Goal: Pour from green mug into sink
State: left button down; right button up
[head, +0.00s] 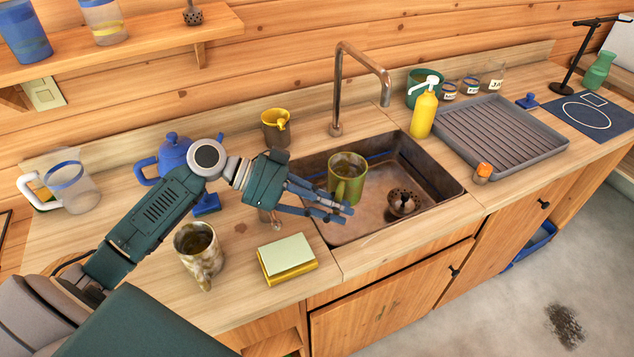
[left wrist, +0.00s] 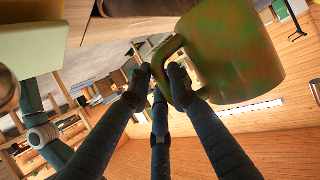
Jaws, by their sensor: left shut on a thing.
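The green mug (head: 346,185) is upright over the left part of the sink in the head view. My left gripper (head: 345,212) is shut on its handle. In the left wrist view the mug (left wrist: 235,50) fills the upper right, and the fingers (left wrist: 160,80) close around the handle. The metal sink basin (head: 435,185) is recessed in the wooden counter, with a dark drain strainer (head: 403,203) in it. I cannot tell how much is in the mug. My right gripper is not in view.
A bent metal faucet (head: 362,62) stands behind the sink. A yellow pump bottle (head: 424,112) and grey drying rack (head: 500,135) are right of it.

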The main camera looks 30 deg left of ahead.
pick_arm(q)
jog(key=w+a+f+b, duration=0.3)
jog(key=w+a+b, duration=0.1)
jog(key=w+a, duration=0.5)
jog(key=shift+a+f+y, duration=0.15)
jog(key=shift+a+y, duration=0.15)
jog(key=shift+a, duration=0.05)
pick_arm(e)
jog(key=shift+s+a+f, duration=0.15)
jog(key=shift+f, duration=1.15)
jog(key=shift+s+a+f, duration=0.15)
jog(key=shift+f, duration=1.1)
pick_arm(q)
jog(key=shift+b, duration=0.4)
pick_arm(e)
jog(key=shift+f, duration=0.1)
